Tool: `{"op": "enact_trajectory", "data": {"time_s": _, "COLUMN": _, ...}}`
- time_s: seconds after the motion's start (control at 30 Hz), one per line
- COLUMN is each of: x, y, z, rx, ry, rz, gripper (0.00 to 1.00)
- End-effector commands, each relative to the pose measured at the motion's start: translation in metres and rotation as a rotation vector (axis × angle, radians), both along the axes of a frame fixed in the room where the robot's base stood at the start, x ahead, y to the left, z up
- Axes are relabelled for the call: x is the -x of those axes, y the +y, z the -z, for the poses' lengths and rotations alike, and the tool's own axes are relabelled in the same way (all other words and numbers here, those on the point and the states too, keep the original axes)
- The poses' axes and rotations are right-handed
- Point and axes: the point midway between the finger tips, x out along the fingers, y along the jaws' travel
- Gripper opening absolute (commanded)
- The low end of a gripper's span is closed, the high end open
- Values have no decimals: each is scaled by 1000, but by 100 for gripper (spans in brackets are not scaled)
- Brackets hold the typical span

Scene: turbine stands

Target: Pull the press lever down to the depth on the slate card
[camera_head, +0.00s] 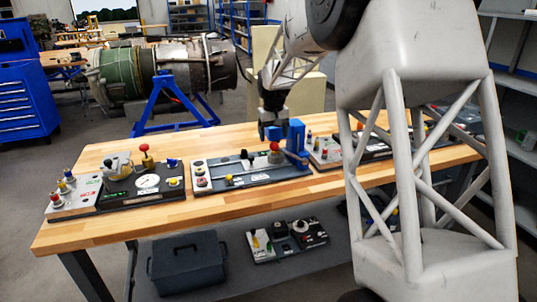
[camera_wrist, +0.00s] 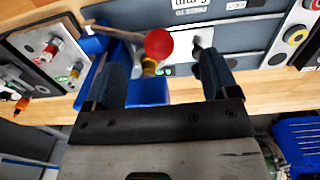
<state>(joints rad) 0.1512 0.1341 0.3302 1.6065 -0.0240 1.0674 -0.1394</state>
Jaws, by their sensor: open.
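The blue press (camera_head: 297,138) stands at the right end of the middle panel (camera_head: 235,181) on the wooden bench. A red ball knob (camera_head: 275,147), apparently the end of the press lever, shows just left of its column. My gripper (camera_head: 271,132) is above the knob, pointing down, fingers apart. In the wrist view the red knob (camera_wrist: 158,43) appears between the two open fingers of my gripper (camera_wrist: 163,62), nearer the left finger; I cannot tell whether they touch it. Blue press parts (camera_wrist: 150,91) show behind the fingers. I cannot make out the slate card.
A left panel (camera_head: 140,188) carries a round gauge and a red knob. Another panel (camera_head: 330,152) stands close to the press's right, partly hidden by my arm. The front strip of the bench (camera_head: 200,215) is clear. A dark bin (camera_head: 188,263) sits below.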

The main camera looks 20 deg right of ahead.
Motion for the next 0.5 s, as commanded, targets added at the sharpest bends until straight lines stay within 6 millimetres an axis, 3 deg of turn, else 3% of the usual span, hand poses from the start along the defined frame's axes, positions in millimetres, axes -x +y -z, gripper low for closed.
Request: {"op": "enact_trajectory", "data": {"time_s": 0.5, "x": 0, "y": 0, "z": -25, "rx": 0, "ry": 1, "rz": 0, "gripper": 80}}
